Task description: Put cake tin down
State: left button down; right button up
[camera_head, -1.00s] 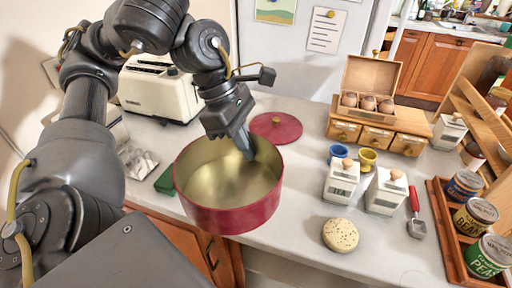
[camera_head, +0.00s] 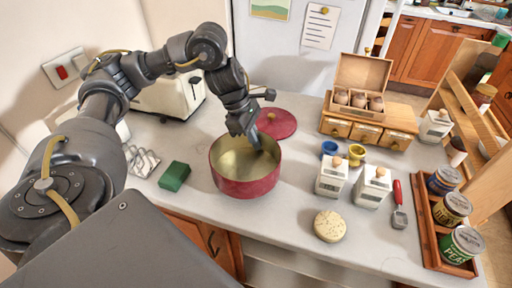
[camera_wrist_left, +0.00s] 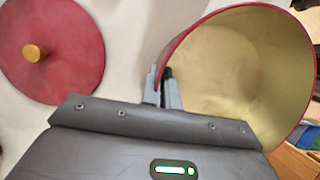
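The cake tin (camera_head: 245,182) is a round red pan with a gold inside, upright near the middle of the counter in the head view. It also shows in the left wrist view (camera_wrist_left: 235,75), at the right. My left gripper (camera_head: 256,142) is at the tin's far rim in the head view. In the left wrist view its fingers (camera_wrist_left: 163,90) sit on both sides of the red wall, shut on it. The tin's base is at or just above the counter; I cannot tell whether it touches. My right gripper is not in view.
A red lid (camera_head: 276,123) lies behind the tin. A green sponge (camera_head: 174,176) is at its left, a toaster (camera_head: 172,97) behind left. White canisters (camera_head: 332,178), egg cups (camera_head: 328,149) and a biscuit (camera_head: 330,226) stand right. The counter (camera_head: 275,212) is clear just in front.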

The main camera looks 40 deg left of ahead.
pick_arm(q)
jog(key=f, duration=0.2)
jog(key=shift+w+a+f, duration=0.1)
jog(key=shift+w+f, duration=0.1)
jog(key=shift+f, duration=0.6)
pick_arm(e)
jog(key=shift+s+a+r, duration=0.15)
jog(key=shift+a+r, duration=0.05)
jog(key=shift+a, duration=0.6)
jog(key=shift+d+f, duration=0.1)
pick_arm(q)
jog(key=shift+f, duration=0.25)
jog(key=c, duration=1.7)
grip_release()
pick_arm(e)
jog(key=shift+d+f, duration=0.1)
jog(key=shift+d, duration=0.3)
pick_arm(q)
jog(key=shift+r, duration=0.15)
